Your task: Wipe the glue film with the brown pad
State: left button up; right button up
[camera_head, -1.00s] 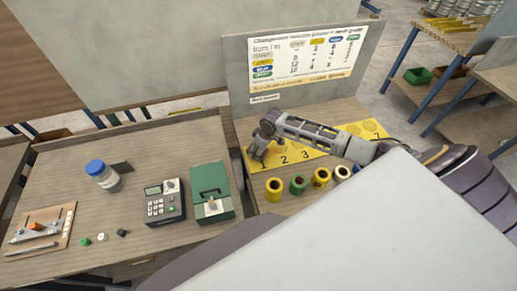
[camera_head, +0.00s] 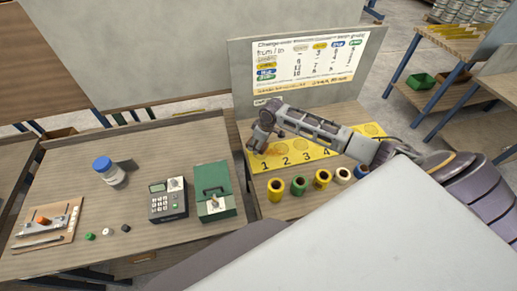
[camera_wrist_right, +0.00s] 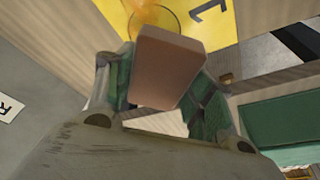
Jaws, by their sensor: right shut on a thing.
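My right gripper (camera_head: 256,146) is over the far left end of the yellow numbered mat (camera_head: 300,151), near its number 1. In the right wrist view, this gripper (camera_wrist_right: 165,105) is shut on the brown pad (camera_wrist_right: 168,70), a block held between its green fingers. Beyond the pad, an orange smear (camera_wrist_right: 150,14), which looks like the glue film, lies in a ring on the yellow mat (camera_wrist_right: 222,18). The pad hides part of the ring. I cannot tell whether the pad touches the mat. My left gripper is out of view.
Several spools, including a yellow one (camera_head: 275,189) and a green one (camera_head: 298,186), stand in front of the mat. A green box (camera_head: 214,190) and a keypad device (camera_head: 168,199) are to the left. A board with a chart (camera_head: 310,67) stands behind.

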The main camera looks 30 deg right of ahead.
jog(key=shift+w+v, duration=0.25)
jog(key=shift+v, duration=0.95)
jog(key=shift+a, duration=0.1)
